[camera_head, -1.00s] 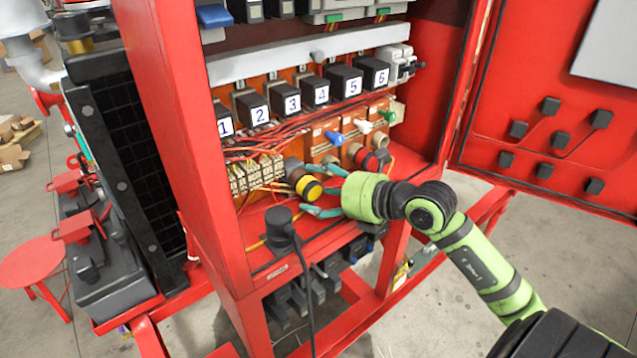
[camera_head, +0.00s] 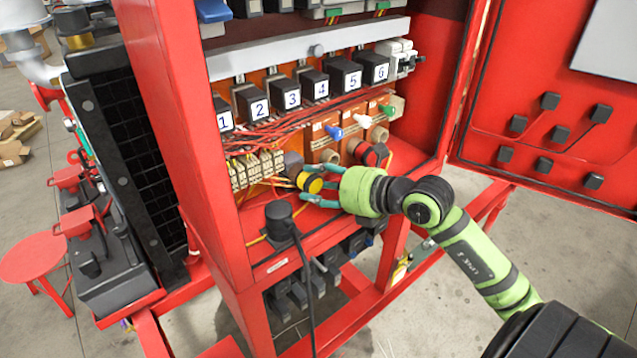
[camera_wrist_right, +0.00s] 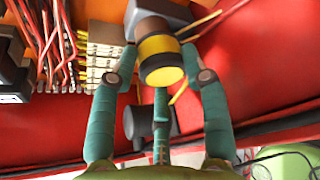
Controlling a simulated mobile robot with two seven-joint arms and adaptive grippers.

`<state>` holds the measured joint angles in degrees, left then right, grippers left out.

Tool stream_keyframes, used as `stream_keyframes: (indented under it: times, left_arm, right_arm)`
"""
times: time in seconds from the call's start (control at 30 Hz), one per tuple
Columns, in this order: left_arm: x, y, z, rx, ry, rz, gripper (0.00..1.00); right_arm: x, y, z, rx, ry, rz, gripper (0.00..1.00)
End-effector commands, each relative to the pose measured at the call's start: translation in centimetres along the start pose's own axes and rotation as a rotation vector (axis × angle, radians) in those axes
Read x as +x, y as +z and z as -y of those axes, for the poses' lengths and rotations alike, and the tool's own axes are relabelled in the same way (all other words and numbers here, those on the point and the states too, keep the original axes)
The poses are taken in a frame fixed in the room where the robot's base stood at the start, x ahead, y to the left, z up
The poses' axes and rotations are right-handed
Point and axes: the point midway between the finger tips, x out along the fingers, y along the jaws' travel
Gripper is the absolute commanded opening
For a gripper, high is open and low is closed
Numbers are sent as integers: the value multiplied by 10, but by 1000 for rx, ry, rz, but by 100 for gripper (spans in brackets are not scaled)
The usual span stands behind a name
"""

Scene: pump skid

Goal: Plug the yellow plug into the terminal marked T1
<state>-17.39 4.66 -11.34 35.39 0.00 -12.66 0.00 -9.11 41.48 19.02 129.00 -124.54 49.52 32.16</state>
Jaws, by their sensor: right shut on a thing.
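The yellow plug (camera_head: 313,184) has a yellow and black round end and a grey body. It is inside the cabinet, low down, in front of the terminal blocks. My right gripper (camera_head: 312,186) reaches in from the right with its teal fingers around the plug and is shut on it. In the right wrist view the plug (camera_wrist_right: 162,60) sits between the fingers (camera_wrist_right: 160,78), its grey body pointing away. Round beige sockets (camera_head: 330,156) sit on orange panels behind. No T1 marking is readable. My left gripper is not in view.
A black plug with a cable (camera_head: 281,212) stands at the cabinet floor's front edge. Cream terminal blocks (camera_head: 257,170) with wires are left. The red door (camera_head: 560,110) is open at right.

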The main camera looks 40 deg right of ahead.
Motion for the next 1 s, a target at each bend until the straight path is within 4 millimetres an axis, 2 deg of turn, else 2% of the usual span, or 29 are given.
stream_keyframes:
  times: [1.0]
  left_arm:
    - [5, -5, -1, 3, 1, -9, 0]
  right_arm:
    - [-38, -16, 1, 1, -1, 0, 15]
